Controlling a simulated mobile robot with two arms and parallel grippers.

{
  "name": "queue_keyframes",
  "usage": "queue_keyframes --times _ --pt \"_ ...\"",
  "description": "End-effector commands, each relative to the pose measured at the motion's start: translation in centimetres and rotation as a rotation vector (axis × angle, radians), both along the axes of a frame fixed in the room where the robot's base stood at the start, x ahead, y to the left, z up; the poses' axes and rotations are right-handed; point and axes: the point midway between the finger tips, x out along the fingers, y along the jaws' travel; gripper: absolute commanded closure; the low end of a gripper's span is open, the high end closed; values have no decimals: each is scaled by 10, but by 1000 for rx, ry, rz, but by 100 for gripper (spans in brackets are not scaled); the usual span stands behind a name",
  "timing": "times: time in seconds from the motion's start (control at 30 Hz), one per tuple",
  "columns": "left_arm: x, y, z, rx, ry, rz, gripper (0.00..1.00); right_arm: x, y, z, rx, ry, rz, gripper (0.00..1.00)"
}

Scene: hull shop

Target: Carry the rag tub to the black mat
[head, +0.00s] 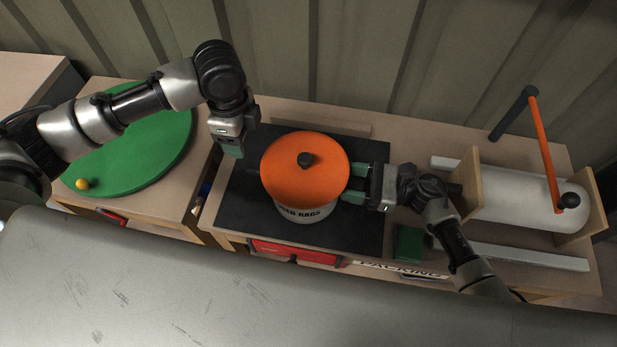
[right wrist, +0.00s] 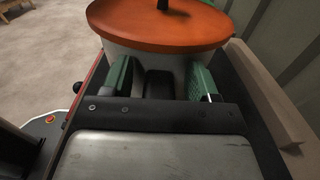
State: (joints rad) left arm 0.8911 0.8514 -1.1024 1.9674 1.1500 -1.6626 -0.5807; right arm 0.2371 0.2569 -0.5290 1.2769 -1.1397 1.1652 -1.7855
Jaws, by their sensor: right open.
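The rag tub (head: 304,212), white with dark lettering and an orange lid (head: 285,180) with a black knob, stands upright on the black mat (head: 245,220). In the right wrist view the tub's lid (right wrist: 160,32) fills the top. My right gripper (head: 358,184) is open at the tub's right side, its green fingers (right wrist: 160,84) apart and pointing at the tub's wall. Whether they touch it I cannot tell. My left gripper (head: 231,150) points down over the mat's left part, left of the tub; the gap between its fingers does not show clearly.
A green round board (head: 140,155) with a yellow ball (head: 82,184) lies on the left bench. A white cylinder (head: 515,198) in a wooden cradle with an orange lever (head: 545,150) stands at right. A green block (head: 408,243) and a red drawer front (head: 290,251) are near the front edge.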

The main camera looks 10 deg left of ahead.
Motion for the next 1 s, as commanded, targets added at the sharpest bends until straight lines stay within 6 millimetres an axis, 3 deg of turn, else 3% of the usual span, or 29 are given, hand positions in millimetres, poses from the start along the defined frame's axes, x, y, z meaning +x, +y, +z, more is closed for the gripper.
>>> queue_keyframes --times 0.5,0.7,1.0 --pt "0 0 0 0 0 0 41 0 0 85 0 -4 2 41" --pt "0 0 0 0 0 0 41 0 0 96 -1 -1 0 41" --pt "0 0 0 0 0 0 41 0 0 97 0 0 0 41"
